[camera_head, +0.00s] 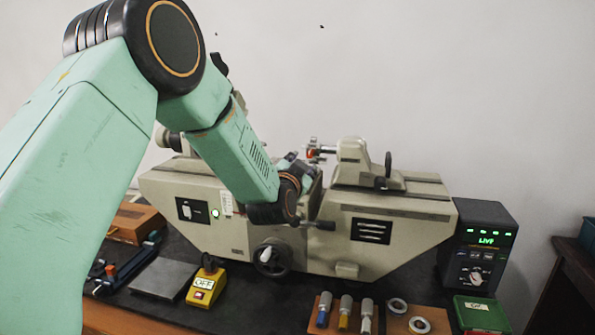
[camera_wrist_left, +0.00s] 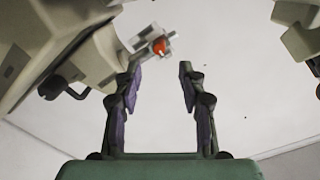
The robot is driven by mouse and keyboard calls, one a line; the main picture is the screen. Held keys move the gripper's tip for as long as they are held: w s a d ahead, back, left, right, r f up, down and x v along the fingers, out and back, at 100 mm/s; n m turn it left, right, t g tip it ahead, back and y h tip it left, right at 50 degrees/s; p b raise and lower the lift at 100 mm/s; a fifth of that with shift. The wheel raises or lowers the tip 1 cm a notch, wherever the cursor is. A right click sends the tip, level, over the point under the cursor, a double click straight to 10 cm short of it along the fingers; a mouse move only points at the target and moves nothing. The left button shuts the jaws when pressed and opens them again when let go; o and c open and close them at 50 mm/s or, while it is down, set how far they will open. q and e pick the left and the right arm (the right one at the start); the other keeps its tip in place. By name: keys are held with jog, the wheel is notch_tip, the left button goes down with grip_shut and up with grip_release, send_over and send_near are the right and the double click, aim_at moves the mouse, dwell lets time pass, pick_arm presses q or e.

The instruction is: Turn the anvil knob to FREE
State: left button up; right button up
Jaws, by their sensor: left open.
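The cream measuring machine (camera_head: 390,240) stands on the dark bench. On its right is a tailstock (camera_head: 357,165) with a dark lever (camera_head: 388,164) and a small metal fitting with an orange-red part (camera_head: 313,153) on its left side. I cannot tell which part is the anvil knob, and no FREE marking is legible. In the left wrist view the orange-red part (camera_wrist_left: 161,46) lies just beyond the left fingertip. My left gripper (camera_wrist_left: 158,82) is open, with nothing between its fingers. In the head view my left wrist partly hides it. My right gripper is not in view.
A black control box (camera_head: 485,245) reading LIVE stands right, behind a green box (camera_head: 481,312). A yellow OFF box (camera_head: 206,284), grey plate (camera_head: 163,278), several coloured-handled gauges (camera_head: 344,312) and metal rings (camera_head: 397,305) lie in front. My left arm covers the machine's left part.

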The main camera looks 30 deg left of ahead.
pick_arm(q)
jog(key=v, duration=0.4)
jog(key=shift+w, duration=0.1)
dwell(0.4)
